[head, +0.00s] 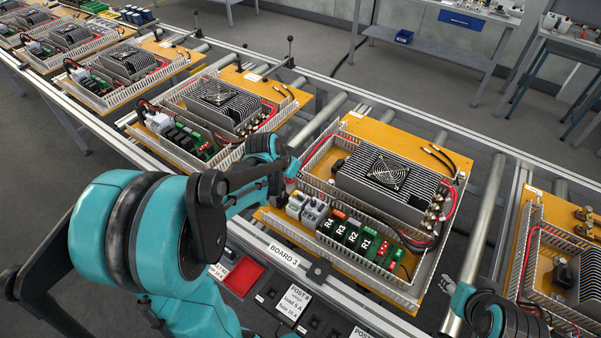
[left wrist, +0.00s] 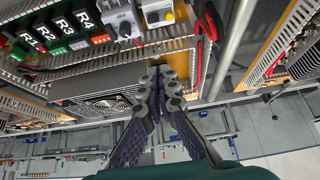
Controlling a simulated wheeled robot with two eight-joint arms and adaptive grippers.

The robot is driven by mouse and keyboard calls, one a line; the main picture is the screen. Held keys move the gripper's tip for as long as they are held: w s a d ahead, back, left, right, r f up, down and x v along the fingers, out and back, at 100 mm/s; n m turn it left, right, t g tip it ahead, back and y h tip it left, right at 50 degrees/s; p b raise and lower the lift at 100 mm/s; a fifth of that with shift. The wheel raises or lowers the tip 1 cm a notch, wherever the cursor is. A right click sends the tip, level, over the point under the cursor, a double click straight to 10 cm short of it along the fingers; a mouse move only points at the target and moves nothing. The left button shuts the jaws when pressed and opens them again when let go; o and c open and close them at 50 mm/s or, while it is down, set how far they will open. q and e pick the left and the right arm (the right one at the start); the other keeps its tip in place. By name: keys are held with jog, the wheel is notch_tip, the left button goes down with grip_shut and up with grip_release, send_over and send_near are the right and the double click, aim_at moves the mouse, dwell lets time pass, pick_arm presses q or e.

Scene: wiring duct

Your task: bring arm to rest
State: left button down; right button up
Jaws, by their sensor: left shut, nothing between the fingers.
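My left arm reaches in from the left of the head view. In the left wrist view the two dark ribbed fingers (left wrist: 160,84) are together and hold nothing. Whether the tips touch the board or duct cannot be told. My right gripper (head: 468,297) shows partly at the lower right, near a roller and right of the board; its finger opening is unclear.
The middle board carries a finned heatsink with a fan (head: 388,171), relays R1 to R4 (head: 348,234) and slotted duct around its edges. More boards stand along the roller conveyor on both sides. A red tray (head: 243,276) and label plates lie along the front rail.

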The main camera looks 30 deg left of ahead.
pick_arm(q)
jog(key=shift+s+r, duration=0.1)
jog(key=shift+s, duration=0.05)
dwell(0.3)
jog(key=s+d+r, duration=0.2)
jog(key=s+d, duration=0.3)
jog(key=s, duration=0.3)
jog(key=s+d+r+n+t+b, duration=0.1)
jog(key=s+d+r, duration=0.2)
jog(key=s+d, duration=0.3)
jog(key=s, duration=0.3)
jog(key=shift+s+d+n+y+b, duration=0.2)
jog(key=shift+n+y+b, duration=0.1)
jog(key=shift+y, duration=0.1)
